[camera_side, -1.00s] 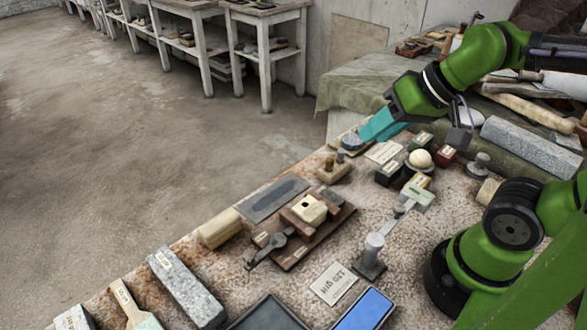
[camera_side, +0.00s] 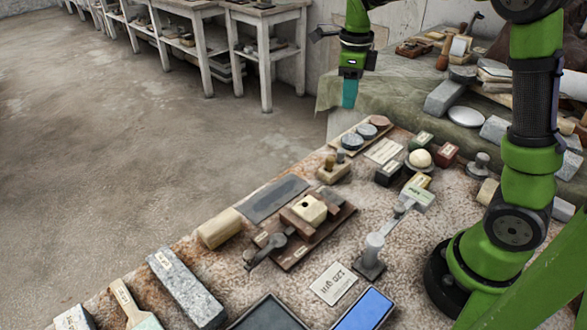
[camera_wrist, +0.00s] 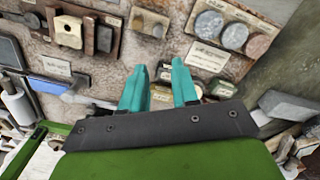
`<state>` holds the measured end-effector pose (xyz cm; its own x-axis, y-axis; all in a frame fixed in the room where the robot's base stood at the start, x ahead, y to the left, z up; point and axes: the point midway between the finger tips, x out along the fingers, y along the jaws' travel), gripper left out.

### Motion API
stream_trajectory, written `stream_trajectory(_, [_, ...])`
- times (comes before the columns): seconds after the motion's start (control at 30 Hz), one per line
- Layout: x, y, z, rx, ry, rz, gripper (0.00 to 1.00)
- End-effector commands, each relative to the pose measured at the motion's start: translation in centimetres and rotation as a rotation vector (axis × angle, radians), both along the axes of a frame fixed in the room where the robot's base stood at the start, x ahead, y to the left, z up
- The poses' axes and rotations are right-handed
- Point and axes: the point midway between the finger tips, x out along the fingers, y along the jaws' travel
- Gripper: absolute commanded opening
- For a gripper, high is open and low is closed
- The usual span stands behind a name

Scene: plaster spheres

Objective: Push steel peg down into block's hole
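The cream block (camera_side: 310,208) with a dark hole in its top sits in a brown wooden fixture (camera_side: 325,228); the block also shows in the wrist view (camera_wrist: 68,32). The hole looks empty. A small wooden holder (camera_side: 330,174) stands behind it, with a short dark grey post, apparently the steel peg (camera_side: 341,158), upright in it. The holder also shows in the wrist view (camera_wrist: 148,22). My gripper (camera_side: 349,98) points down, well above the table's far end and apart from block and peg. Its teal fingers (camera_wrist: 159,66) are spread with nothing held between them.
A tray of round discs (camera_side: 365,132) lies near the far table edge. Several small labelled boxes (camera_side: 388,174) and a white ball (camera_side: 420,158) stand to the right. A lever clamp (camera_side: 268,247) lies by the fixture, and an upright metal post (camera_side: 373,250) stands right of it.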

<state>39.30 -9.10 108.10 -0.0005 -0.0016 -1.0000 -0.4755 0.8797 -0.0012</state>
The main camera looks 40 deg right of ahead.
Motion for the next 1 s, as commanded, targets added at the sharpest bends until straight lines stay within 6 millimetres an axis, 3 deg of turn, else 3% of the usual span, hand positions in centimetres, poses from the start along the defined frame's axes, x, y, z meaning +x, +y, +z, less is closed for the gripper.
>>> stream_trajectory(0.17, [-0.1,0.0,-2.0,0.002,0.005,-0.029,0.30])
stream_trajectory(0.53, [-0.1,0.0,-9.8,0.002,0.004,-0.027,0.30])
stream_trajectory(0.87, [0.0,0.1,-12.6,0.002,0.002,-0.026,0.30])
stream_trajectory(1.0, [0.0,0.3,-14.9,0.002,0.005,-0.026,0.30])
